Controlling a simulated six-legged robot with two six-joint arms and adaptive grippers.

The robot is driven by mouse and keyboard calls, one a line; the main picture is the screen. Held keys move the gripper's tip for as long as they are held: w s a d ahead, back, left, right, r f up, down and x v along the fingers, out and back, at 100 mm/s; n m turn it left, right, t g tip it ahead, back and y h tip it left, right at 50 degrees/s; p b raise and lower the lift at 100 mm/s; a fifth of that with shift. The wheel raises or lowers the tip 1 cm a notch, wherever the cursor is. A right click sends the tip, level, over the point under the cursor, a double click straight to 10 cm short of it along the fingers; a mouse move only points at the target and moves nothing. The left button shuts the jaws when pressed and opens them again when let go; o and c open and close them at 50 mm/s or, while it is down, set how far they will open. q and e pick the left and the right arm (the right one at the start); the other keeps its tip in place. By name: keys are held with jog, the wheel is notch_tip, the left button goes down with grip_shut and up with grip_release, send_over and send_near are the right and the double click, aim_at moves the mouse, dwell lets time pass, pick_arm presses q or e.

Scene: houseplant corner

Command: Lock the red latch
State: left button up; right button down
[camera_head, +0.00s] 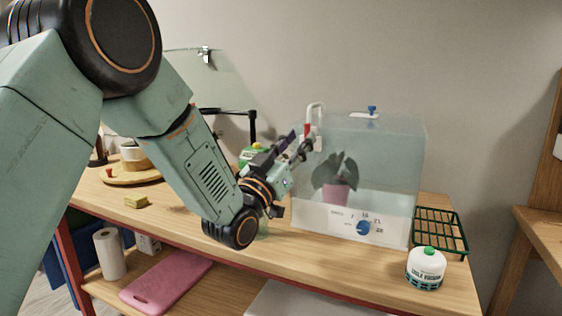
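A clear box (393,150) with a white front panel stands on the wooden bench and holds a dark-leaved plant in a pink pot. A small red latch (307,131) with a pale hooked bar above it is at the box's upper left corner. My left gripper (299,142) reaches in from the left, just in front of and below the latch. Its two dark fingers look apart, with nothing visible between them. I cannot tell whether a finger touches the latch or the box. My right gripper is not in view.
A blue knob (363,228) is on the front panel, and a blue fitting (372,110) is on the lid. A green rack (440,230) and a white-and-green canister (426,267) are at the right. A yellow sponge (136,202) lies on the left. The front bench strip is clear.

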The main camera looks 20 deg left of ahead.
pick_arm(q)
jog(key=v, duration=0.9)
jog(key=shift+s, duration=0.35)
jog(key=shift+f, duration=0.15)
